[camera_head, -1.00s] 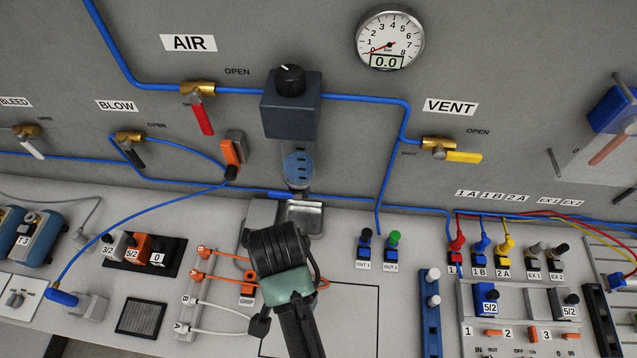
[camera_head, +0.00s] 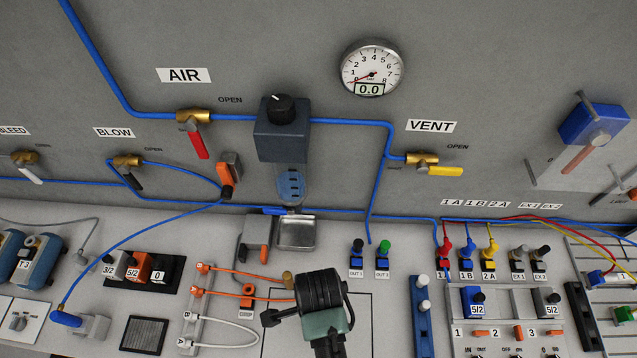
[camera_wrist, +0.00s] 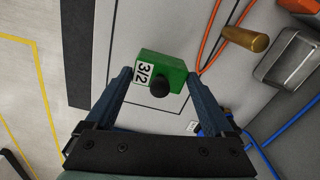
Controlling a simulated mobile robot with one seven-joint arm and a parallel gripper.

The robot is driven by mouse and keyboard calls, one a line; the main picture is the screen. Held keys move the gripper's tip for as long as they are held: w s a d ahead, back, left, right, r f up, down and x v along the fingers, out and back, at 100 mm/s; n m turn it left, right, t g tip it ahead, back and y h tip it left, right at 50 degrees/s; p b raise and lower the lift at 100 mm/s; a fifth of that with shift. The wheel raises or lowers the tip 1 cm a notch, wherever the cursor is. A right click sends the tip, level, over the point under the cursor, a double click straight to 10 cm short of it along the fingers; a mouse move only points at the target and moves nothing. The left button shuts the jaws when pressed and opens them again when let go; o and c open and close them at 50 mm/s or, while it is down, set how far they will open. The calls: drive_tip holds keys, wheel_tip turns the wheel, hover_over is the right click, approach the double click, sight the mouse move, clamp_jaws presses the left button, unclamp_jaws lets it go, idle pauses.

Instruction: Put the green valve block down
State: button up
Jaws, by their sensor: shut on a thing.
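The green valve block (camera_wrist: 176,73) shows in the wrist view with a white "3/2" label and a black knob. It is between the fingertips of my gripper (camera_wrist: 160,76), which is shut on it. In the head view my wrist and gripper body hang over the rectangle outlined in black (camera_head: 371,318) on the light bench top, and they hide the block. I cannot tell whether the block touches the bench.
A metal tray (camera_head: 296,233) lies behind. A blue strip with white knobs (camera_head: 421,315) stands to the right.

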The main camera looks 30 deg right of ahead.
drive_tip(key=shift+f, duration=1.85)
drive_tip(key=shift+f, duration=0.15)
drive_tip(key=o, duration=1.3)
drive_tip(key=shift+c, duration=0.2)
wheel_tip(320, 180, up, 12)
drive_tip(key=shift+r, duration=0.2)
